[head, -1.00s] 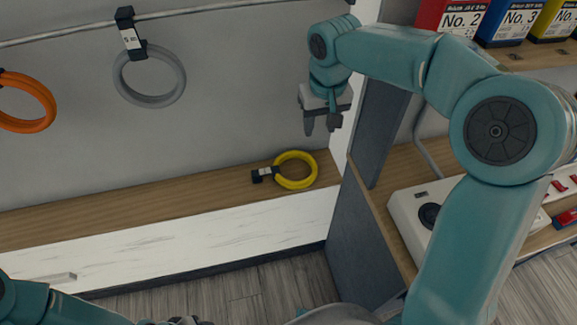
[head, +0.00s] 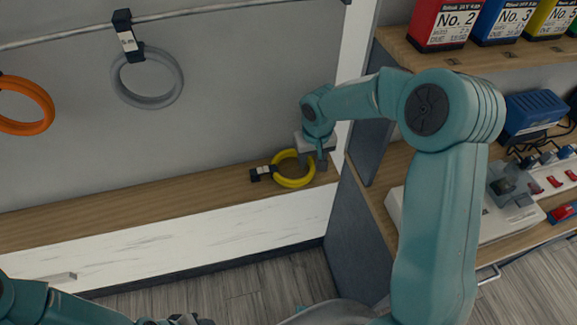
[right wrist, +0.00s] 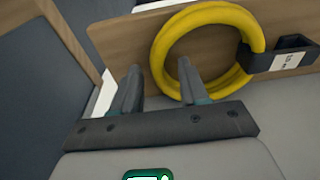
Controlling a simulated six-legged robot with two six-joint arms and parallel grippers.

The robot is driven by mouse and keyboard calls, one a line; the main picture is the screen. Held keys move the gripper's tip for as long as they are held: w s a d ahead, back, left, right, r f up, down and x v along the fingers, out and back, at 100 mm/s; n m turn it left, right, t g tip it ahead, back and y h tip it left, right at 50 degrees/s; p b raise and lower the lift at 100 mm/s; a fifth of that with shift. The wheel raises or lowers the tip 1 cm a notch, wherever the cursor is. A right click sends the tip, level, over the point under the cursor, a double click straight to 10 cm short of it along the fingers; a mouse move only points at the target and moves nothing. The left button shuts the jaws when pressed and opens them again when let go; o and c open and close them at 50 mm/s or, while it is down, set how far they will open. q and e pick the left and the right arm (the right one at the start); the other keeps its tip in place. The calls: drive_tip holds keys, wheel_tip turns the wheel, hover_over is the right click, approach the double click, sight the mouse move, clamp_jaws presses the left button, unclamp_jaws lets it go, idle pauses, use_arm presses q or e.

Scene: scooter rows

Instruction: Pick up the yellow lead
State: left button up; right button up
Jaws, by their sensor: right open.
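The yellow lead (head: 291,184) is a coiled ring with a black tagged clip (head: 262,173) on its left. It lies on the wooden ledge below the grey panel. My right gripper (head: 314,164) is open at the ring's right side, pointing down. In the right wrist view the yellow lead (right wrist: 205,15) lies just beyond the fingers (right wrist: 159,85). One finger shows outside the ring and the other over its opening, with no visible grip. My left gripper (head: 188,320) is barely in view at the bottom edge, and its fingers cannot be made out.
A grey lead (head: 147,101) and an orange lead (head: 28,128) hang above the ledge. A dark divider (head: 368,150) stands close on the right. Beyond it are a white device (head: 480,232) and a shelf with labelled boxes (head: 445,25). The ledge left of the yellow lead is clear.

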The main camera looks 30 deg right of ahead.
clamp_jaws()
drive_tip(key=shift+r, duration=0.1)
drive_tip(key=shift+s+r+b, duration=0.15)
drive_tip(key=shift+r+b, duration=0.25)
drive_tip(key=r, duration=0.4)
drive_tip(key=s+r, duration=0.1)
drive_tip(key=r, duration=0.1)
drive_tip(key=shift+a+b, duration=0.15)
drive_tip(key=shift+b, duration=0.25)
drive_tip(key=s+a+b, duration=0.3)
drive_tip(key=s+a, duration=0.1)
drive_tip(key=s, duration=1.4)
drive_tip(key=shift+a+b, duration=0.2)
drive_tip(key=shift+b, duration=0.15)
drive_tip(key=shift+s, duration=0.1)
